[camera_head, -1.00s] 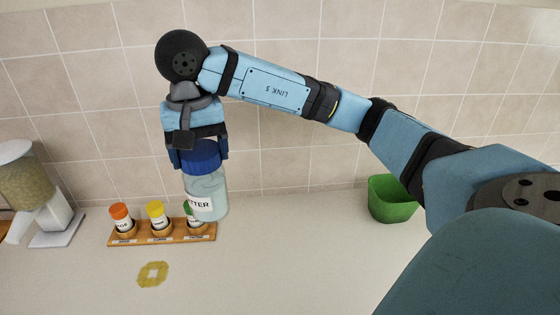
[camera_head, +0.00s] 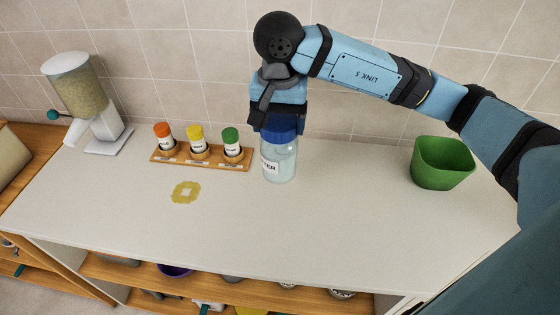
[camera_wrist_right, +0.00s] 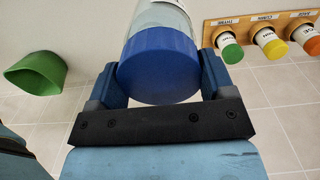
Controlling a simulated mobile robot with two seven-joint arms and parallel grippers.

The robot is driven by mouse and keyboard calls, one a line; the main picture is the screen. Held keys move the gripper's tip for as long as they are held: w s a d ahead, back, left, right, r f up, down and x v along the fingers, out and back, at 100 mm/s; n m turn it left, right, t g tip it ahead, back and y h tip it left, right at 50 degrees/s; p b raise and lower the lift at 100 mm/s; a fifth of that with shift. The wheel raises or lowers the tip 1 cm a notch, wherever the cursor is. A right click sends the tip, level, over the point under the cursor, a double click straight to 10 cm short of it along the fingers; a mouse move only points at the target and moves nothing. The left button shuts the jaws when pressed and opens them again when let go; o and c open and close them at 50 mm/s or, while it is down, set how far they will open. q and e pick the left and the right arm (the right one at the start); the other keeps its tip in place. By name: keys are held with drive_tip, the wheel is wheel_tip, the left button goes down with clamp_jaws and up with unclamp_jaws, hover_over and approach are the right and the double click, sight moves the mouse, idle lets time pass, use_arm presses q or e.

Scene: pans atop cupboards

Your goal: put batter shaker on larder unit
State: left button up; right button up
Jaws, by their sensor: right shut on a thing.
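The batter shaker (camera_head: 279,161) is a clear bottle with a blue lid and a label ending in "TTER". It is upright, at or just above the white top of the larder unit (camera_head: 330,230); I cannot tell whether its base touches. My right gripper (camera_head: 278,124) comes from above and is shut on the blue lid. In the right wrist view the lid (camera_wrist_right: 158,68) sits between the two fingers (camera_wrist_right: 158,85). My left gripper is not in view.
A wooden rack (camera_head: 200,155) with orange, yellow and green-capped jars stands just left of the shaker. A dispenser (camera_head: 90,100) stands at the far left, a green bin (camera_head: 441,163) at the right. The front middle is clear.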

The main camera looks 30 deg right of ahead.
sight(279, 161)
wheel_tip(279, 161, down, 11)
drive_tip(key=shift+r+p, duration=0.1)
drive_tip(key=shift+p, duration=0.25)
drive_tip(key=shift+f+b, duration=0.25)
drive_tip(key=shift+b, duration=0.1)
drive_tip(key=o, duration=1.7)
wheel_tip(279, 161, up, 12)
drive_tip(key=shift+r+b, duration=0.2)
drive_tip(key=shift+b, duration=0.15)
drive_tip(key=shift+s, duration=0.1)
